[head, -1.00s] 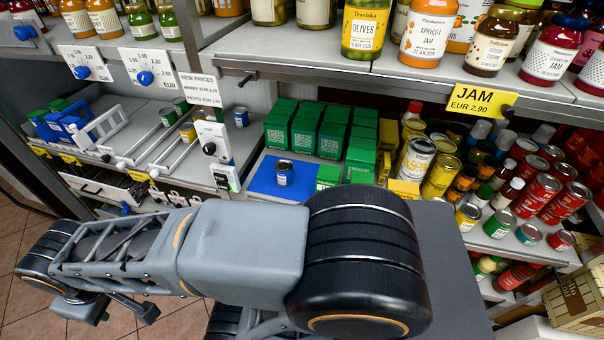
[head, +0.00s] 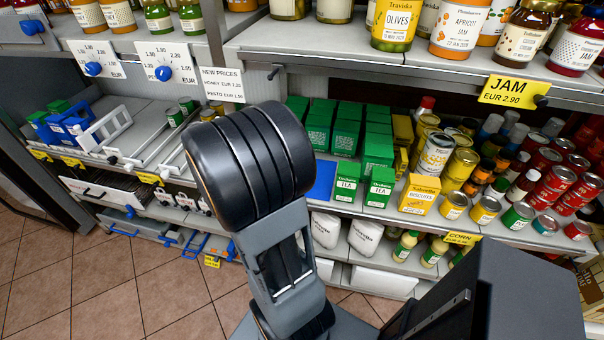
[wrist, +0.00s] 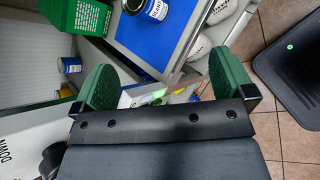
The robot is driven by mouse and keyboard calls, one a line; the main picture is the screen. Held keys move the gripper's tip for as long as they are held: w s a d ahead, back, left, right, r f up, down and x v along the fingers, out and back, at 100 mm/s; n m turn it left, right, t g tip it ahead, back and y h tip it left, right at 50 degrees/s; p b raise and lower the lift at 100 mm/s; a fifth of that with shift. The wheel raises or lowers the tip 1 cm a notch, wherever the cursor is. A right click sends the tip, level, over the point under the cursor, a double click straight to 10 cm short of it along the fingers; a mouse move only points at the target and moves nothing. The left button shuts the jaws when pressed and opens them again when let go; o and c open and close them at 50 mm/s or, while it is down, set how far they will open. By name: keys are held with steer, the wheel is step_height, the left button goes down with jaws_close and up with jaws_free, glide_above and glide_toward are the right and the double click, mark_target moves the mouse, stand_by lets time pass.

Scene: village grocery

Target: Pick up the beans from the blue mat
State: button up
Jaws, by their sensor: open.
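The blue mat (wrist: 165,38) lies on the shelf at the top of the wrist view. A small can with a dark blue and white label, which I take for the beans (wrist: 146,8), stands on it and is cut by the top edge. My gripper (wrist: 165,82) has its two green fingers wide apart with no item held between them. The can lies beyond the fingertips, apart from them. In the head view a strip of the blue mat (head: 322,181) shows beside my arm; the can and my gripper are hidden there.
Green boxes (head: 347,137) stand behind and right of the mat; one green box (wrist: 80,15) is left of the can in the wrist view. A yellow box (head: 420,194) and several cans stand farther right. The jam shelf (head: 400,75) overhangs. A white price card (head: 222,84) hangs left.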

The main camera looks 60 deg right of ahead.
steer(key=d+f+n+h, duration=0.1)
steer(key=d+f+n, duration=0.1)
steer(key=d, duration=0.2)
steer(key=d+f+n+h, duration=0.1)
steer(key=d+f+n, duration=0.1)
steer(key=d+n, duration=0.1)
steer(key=d+f+n+h, duration=0.1)
steer(key=d+f+n, duration=0.2)
steer(key=d, duration=0.3)
steer(key=shift+s+t+b, duration=0.2)
steer(key=shift+t+b, duration=0.1)
steer(key=shift+p+x, duration=0.3)
steer(key=shift+x, duration=2.3)
steer(key=shift+w, duration=0.15)
steer(key=c, duration=1.1)
steer(key=shift+r, duration=0.1)
steer(key=shift+c, duration=0.2)
